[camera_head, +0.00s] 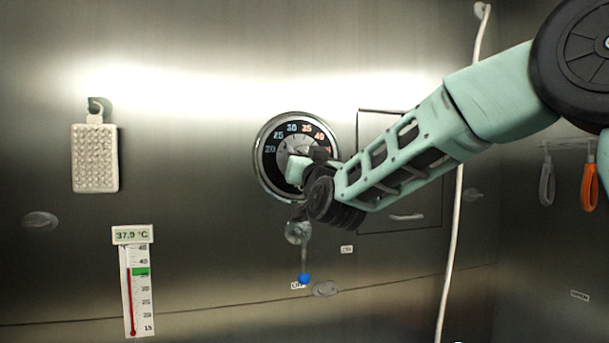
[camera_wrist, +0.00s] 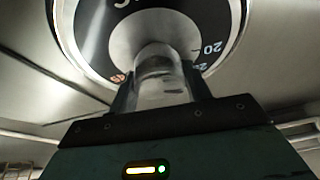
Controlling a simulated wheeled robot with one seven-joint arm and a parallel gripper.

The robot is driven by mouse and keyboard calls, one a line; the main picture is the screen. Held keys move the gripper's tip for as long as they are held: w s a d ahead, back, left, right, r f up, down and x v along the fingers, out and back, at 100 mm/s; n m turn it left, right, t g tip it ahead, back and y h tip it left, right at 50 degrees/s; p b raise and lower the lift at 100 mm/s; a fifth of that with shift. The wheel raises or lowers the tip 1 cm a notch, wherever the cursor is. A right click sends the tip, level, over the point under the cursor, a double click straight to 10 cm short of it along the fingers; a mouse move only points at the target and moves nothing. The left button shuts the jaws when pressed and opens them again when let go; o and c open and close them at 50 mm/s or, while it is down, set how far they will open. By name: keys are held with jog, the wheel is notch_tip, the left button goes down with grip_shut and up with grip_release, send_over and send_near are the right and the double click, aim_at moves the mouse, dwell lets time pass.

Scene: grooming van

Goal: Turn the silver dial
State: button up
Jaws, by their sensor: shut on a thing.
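The silver dial (camera_head: 262,178) is a round gauge with a chrome rim and a dark numbered face on the metal wall, left of centre in the head view. My gripper (camera_head: 300,160) is at its middle and hides part of the face. In the wrist view the dial face (camera_wrist: 95,28) fills the top, and my gripper (camera_wrist: 160,85) is shut on the dial's silver knob (camera_wrist: 158,72), one finger on each side. Below the dial hangs a small lever with a blue ball (camera_head: 304,279). A thermometer (camera_head: 138,285) at the lower left reads 37.9 °C, its red column near a green band.
A pale textured block (camera_head: 95,158) hangs from a hook at the left. A framed panel (camera_head: 400,215) lies behind my arm. A white hose (camera_head: 453,240) runs down the wall. Grey and orange tools (camera_head: 589,185) hang at the right. The wall between thermometer and dial is mostly clear.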

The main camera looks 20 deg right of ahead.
jog(key=m+b, duration=0.1)
jog(key=m+h+b, duration=0.1)
jog(key=m, duration=0.1)
jog(key=m+h+b, duration=0.1)
jog(key=shift+f, duration=0.25)
jog(key=m+h+b, duration=0.1)
jog(key=m, duration=0.1)
jog(key=m+g+h, duration=0.1)
jog(key=m, duration=0.2)
jog(key=shift+r+g+b, duration=0.1)
jog(key=shift+g+b, duration=0.2)
jog(key=shift+b, duration=0.1)
jog(key=m+h, duration=0.1)
jog(key=m, duration=0.1)
jog(key=m+g+h, duration=0.1)
jog(key=m, duration=0.1)
jog(key=shift+r+m+g, duration=0.1)
jog(key=shift+m+g, duration=0.2)
jog(key=shift+m, duration=0.1)
jog(key=shift+d+m+g, duration=0.1)
jog(key=shift+m+g, duration=0.7)
jog(key=shift+m, duration=1.4)
jog(key=o, duration=1)
jog(key=shift+c, duration=0.2)
